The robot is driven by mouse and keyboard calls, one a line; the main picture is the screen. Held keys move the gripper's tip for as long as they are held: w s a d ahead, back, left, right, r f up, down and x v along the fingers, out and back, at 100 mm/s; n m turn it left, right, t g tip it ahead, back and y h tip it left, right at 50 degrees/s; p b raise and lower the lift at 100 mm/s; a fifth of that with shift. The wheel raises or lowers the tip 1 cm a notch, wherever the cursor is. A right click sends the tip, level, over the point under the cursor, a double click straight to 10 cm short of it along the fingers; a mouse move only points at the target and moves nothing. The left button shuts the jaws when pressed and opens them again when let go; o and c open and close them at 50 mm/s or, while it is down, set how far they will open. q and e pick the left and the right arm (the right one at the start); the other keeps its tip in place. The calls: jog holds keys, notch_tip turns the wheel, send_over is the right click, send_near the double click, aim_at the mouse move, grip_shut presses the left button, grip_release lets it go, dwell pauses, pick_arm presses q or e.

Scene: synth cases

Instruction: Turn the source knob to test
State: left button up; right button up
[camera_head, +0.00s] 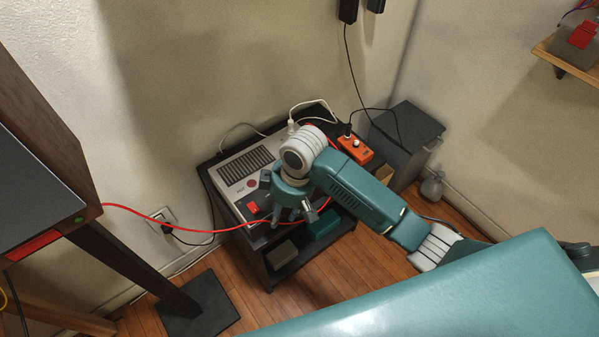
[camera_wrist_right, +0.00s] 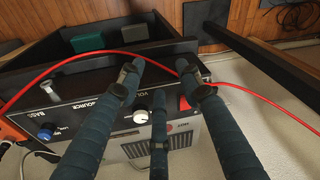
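A grey and black unit with a dark grille (camera_head: 245,167) sits on a black cart. My right gripper (camera_head: 290,212) hangs over its front part and hides much of the controls. In the right wrist view the panel (camera_wrist_right: 75,118) is upside down, with a SOURCE label partly behind a finger. A white knob (camera_wrist_right: 140,117) lies between two fingers, and a blue knob (camera_wrist_right: 45,135) is at the left. I cannot tell which knob is the source knob. The right gripper's three fingers (camera_wrist_right: 158,78) are spread, with nothing held between them. My left gripper is not in view.
A red cable (camera_head: 150,213) runs across to the unit; in the right wrist view it passes close to the fingertips. A red switch (camera_head: 253,207) is on the panel. An orange power strip (camera_head: 355,149) and a dark box (camera_head: 408,135) are at the right.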

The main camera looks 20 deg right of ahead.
jog(key=shift+n+g+h, duration=0.3)
jog(key=shift+h, duration=0.4)
jog(key=w+d+r, duration=0.1)
jog(key=w, duration=0.1)
jog(key=w+d+r, duration=0.2)
jog(key=w, duration=0.1)
jog(key=w+d+r, duration=0.1)
jog(key=w+r, duration=0.1)
jog(key=shift+w+d, duration=0.15)
jog(key=shift+d, duration=0.1)
jog(key=w+d+r, duration=0.4)
jog(key=r, duration=0.1)
jog(key=shift+h, duration=0.4)
notch_tip(320, 180, down, 11)
jog(key=shift+d+r, duration=0.1)
jog(key=shift+r, duration=0.1)
grip_shut()
